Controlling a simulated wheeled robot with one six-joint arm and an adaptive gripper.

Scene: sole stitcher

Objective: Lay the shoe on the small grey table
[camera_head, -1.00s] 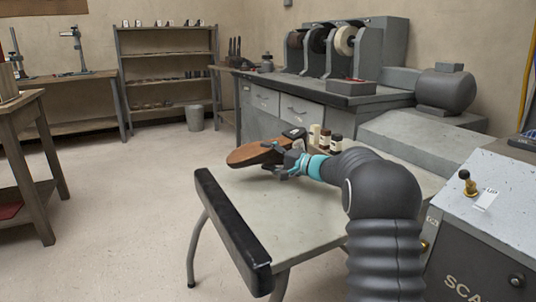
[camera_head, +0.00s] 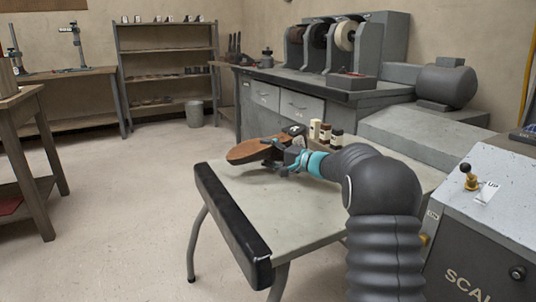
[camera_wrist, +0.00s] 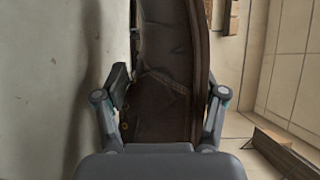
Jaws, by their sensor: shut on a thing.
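The shoe (camera_head: 255,151) is at the far side of the small grey table (camera_head: 288,205), with its brown sole showing in the head view. My gripper (camera_head: 287,160) is shut on it, with the arm reaching in from the right. In the wrist view the dark brown shoe (camera_wrist: 165,70) runs up between the two fingers of my gripper (camera_wrist: 165,105). The shoe is low over the tabletop; I cannot tell whether it touches. Its far end is partly hidden by the gripper.
Several small bottles (camera_head: 325,133) stand at the table's back edge, close to the shoe. A black padded bar (camera_head: 230,222) runs along the table's left edge. A grey machine (camera_head: 490,200) stands at the right. The middle of the tabletop is clear.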

